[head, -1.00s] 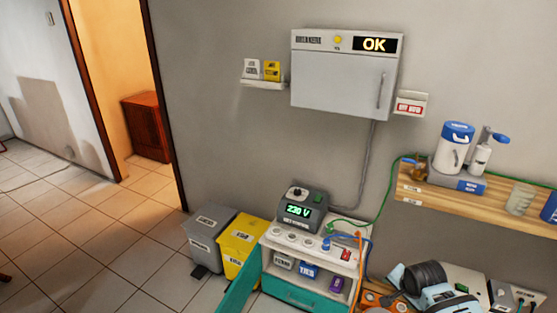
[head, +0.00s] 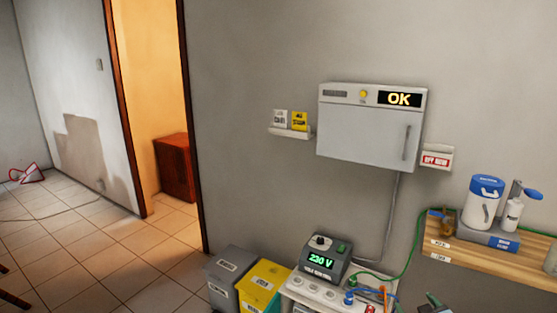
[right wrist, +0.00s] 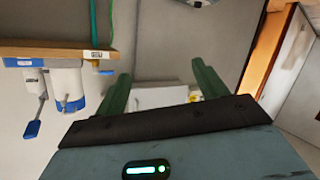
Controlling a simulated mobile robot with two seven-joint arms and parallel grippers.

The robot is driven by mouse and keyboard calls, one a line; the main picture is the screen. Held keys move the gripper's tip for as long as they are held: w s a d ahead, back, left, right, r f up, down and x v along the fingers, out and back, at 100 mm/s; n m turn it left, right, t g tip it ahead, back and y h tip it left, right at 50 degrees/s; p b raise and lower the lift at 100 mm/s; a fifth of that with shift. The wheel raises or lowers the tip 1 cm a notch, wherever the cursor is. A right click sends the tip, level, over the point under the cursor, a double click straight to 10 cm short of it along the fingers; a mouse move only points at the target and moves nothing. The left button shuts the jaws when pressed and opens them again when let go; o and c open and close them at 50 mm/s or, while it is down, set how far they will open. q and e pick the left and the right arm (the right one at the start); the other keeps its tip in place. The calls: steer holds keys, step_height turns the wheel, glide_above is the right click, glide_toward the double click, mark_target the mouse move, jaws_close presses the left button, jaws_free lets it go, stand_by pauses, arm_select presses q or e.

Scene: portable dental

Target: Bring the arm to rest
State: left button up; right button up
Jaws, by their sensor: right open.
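My right gripper (head: 435,302) shows only as small dark green tips at the bottom edge of the head view, right of the voltage unit. In the right wrist view my right gripper (right wrist: 160,85) has its two green fingers wide apart, with nothing between them. That view looks upside down, with a pale box (right wrist: 160,97) beyond the fingers. Most of my right arm is outside the head view. My left gripper is not in view.
A wooden shelf (head: 470,259) with a blue-and-white canister (head: 486,203) stands right. The voltage unit (head: 324,262) tops a white cart (head: 300,284). Grey (head: 228,268) and yellow (head: 260,288) bins stand beside it. A wall cabinet (head: 365,138) reads OK.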

steer(key=s+a+f+g+y, duration=0.1)
steer(key=s+a+f, duration=0.2)
steer(key=s+f, duration=0.3)
steer(key=s+a+f+g, duration=0.1)
steer(key=s+a+f, duration=0.25)
steer(key=s, duration=0.45)
steer(key=s+a+f+g+y, duration=0.1)
steer(key=s+a+f, duration=0.2)
steer(key=s+f, duration=0.3)
steer(key=s+a+g, duration=0.1)
steer(key=s+a, duration=0.2)
steer(key=s, duration=0.8)
steer(key=s+a+m+g+y, duration=0.1)
steer(key=s+a, duration=0.2)
steer(key=s, duration=0.8)
steer(key=shift+s+a+f+g, duration=0.15)
steer(key=shift+a+f+g, duration=0.2)
steer(key=shift+a+g, duration=0.05)
steer(key=shift+c, duration=0.3)
